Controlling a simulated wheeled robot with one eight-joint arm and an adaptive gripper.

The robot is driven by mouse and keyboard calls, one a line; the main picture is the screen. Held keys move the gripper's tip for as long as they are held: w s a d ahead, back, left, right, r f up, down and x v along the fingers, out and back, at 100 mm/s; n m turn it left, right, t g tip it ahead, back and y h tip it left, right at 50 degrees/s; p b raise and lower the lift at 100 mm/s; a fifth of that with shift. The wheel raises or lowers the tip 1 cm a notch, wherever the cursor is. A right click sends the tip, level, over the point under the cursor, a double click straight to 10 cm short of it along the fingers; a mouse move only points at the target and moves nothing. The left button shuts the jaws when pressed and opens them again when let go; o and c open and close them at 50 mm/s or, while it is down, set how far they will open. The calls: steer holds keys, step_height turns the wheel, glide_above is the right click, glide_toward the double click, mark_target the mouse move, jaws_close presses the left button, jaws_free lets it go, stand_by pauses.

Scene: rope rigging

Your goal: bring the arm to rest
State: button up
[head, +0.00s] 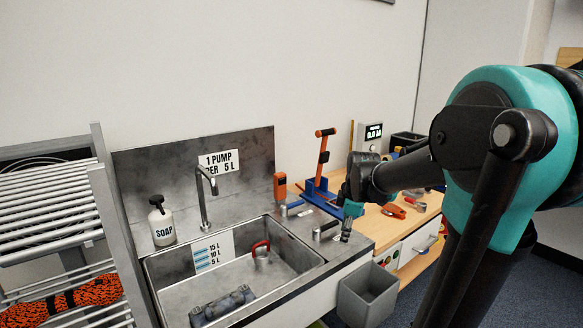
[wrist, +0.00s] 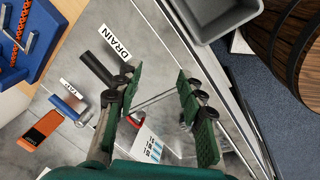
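My gripper (head: 350,220) points down over the right end of the sink counter in the head view, near the dark-handled drain lever (head: 325,231). In the wrist view my gripper (wrist: 158,84) has its two green-padded fingers spread apart with nothing between them. The black drain handle (wrist: 97,70) lies left of the fingers beside the DRAIN label (wrist: 116,43). The blue tap handle (wrist: 69,108) is further left. My arm reaches in from the right in the head view and hides part of the workbench.
The steel sink (head: 186,302) holds a dark bundle (head: 222,305) and a red-handled item (head: 261,250). A soap bottle (head: 161,222) stands behind it. A grey bin (head: 367,296) hangs at the counter front. A rack (head: 50,215) with orange rope (head: 62,303) is left. A barrel (wrist: 295,45) stands right.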

steer(key=s+f+m, duration=0.6)
steer(key=s+m, duration=0.1)
steer(key=s, duration=0.2)
steer(key=s+d+f+m+t, duration=0.1)
steer(key=s+f+m, duration=0.5)
steer(key=s+m, duration=0.2)
steer(key=shift+s+d+f+h, duration=0.25)
steer(key=shift+s+d+h, duration=0.05)
steer(key=shift+s+h, duration=0.1)
steer(key=shift+o, duration=0.4)
steer(key=shift+w, duration=0.1)
